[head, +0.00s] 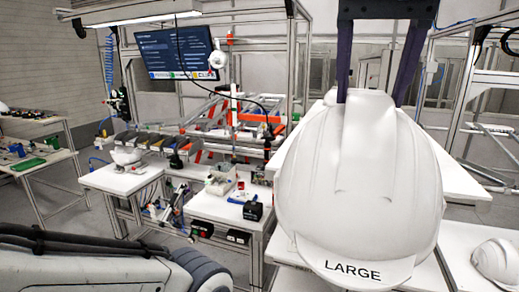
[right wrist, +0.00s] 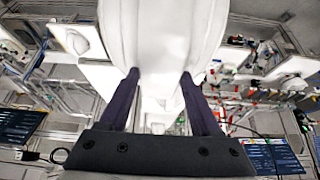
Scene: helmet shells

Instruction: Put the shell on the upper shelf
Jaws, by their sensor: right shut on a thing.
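A large white helmet shell (head: 350,180) marked "LARGE" on its brim hangs upright, close to the head camera. My right gripper (head: 371,97) comes down from above and is shut on the shell's top ridge. In the right wrist view the two dark fingers (right wrist: 160,76) sit on either side of the white shell (right wrist: 165,30). The white upper shelf (head: 460,176) lies behind the shell, which hides much of it. I cannot tell how high the shell is above it. My left arm lies at the lower left, with its gripper out of view.
A second white helmet shell (head: 498,261) rests on the lower shelf (head: 433,274) at the right. A small white table (head: 118,181) bears another shell (head: 126,155). A workbench with bins and a screen (head: 177,52) stands at the back left. Metal frame posts rise behind the shelves.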

